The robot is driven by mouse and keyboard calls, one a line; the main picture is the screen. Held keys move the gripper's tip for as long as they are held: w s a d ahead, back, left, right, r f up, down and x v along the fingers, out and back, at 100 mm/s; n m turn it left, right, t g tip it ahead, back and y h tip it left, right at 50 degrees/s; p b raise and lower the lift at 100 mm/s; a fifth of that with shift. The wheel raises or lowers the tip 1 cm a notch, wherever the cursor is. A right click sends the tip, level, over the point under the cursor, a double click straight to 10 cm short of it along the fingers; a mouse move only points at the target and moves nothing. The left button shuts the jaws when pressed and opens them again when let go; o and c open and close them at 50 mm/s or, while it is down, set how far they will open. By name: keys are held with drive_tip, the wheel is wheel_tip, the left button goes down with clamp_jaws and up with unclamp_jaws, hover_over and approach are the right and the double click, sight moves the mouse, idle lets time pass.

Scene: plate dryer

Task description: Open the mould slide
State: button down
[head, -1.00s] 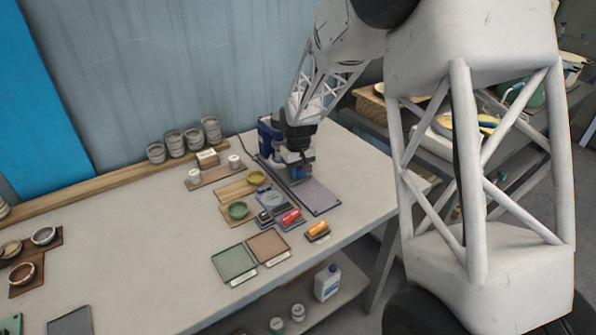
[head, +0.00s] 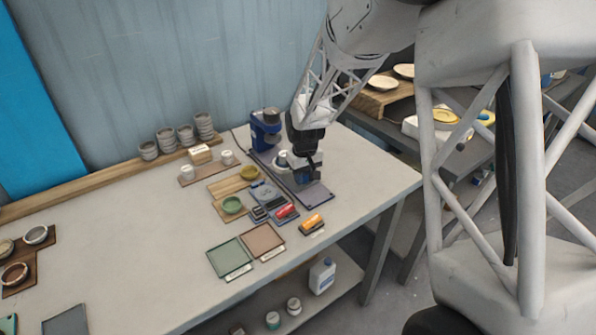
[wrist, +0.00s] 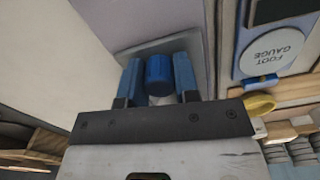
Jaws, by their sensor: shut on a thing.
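The mould slide sits on a long base plate (head: 318,194) with a pale purple front, below the blue press (head: 264,130). A pale round part (head: 282,159) shows beside my gripper on the press side. My gripper (head: 306,181) is low over the base, toward its front end and clear of the press column. In the wrist view my blue fingers (wrist: 158,80) stand either side of a round blue handle (wrist: 158,72) and are shut on it. A grey plate (wrist: 143,50) lies under the handle. My gripper hides most of the slide in the head view.
Green (head: 229,257) and brown (head: 262,241) trays lie near the front edge. The bench's left middle is clear.

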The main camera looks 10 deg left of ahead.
sight(316, 196)
drive_tip(key=shift+s+d+r, duration=0.1)
drive_tip(key=shift+s+d, duration=2)
drive_tip(key=shift+d, duration=0.05)
drive_tip(key=c, duration=0.8)
unclamp_jaws()
drive_tip(key=shift+c, duration=0.2)
wheel_tip(316, 196, up, 8)
